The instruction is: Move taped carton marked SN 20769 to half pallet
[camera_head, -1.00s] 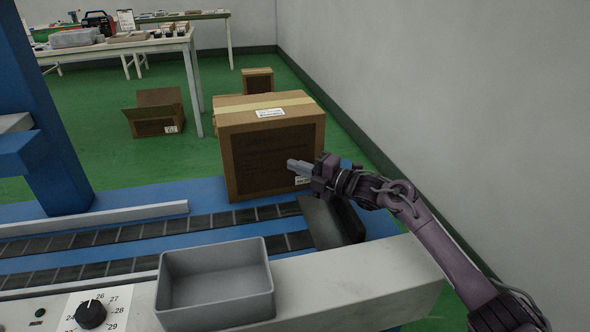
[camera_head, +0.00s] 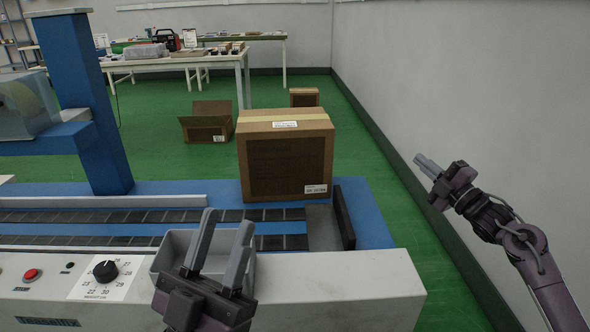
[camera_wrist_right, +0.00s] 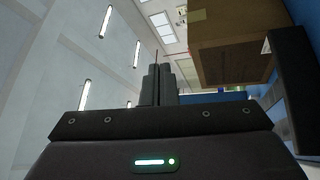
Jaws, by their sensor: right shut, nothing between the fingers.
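The taped carton (camera_head: 287,160) sits upright on the far side of the blue machine bed, beside the dark end stop. It has tape and a label on top and a small label at its lower right front. It also shows in the right wrist view (camera_wrist_right: 235,40). My left gripper (camera_head: 222,238) is open and empty over the grey bin, in front of the carton. My right gripper (camera_head: 424,164) is shut and empty, well to the right of the carton and apart from it; its fingers also show in the right wrist view (camera_wrist_right: 158,84). No half pallet is clearly visible.
The grey bin (camera_head: 168,262) sits on the machine's front ledge near a black dial (camera_head: 106,271). A blue post (camera_head: 88,110) stands at left. An open carton (camera_head: 207,122) and a small carton (camera_head: 304,97) lie on the green floor. A wall bounds the right.

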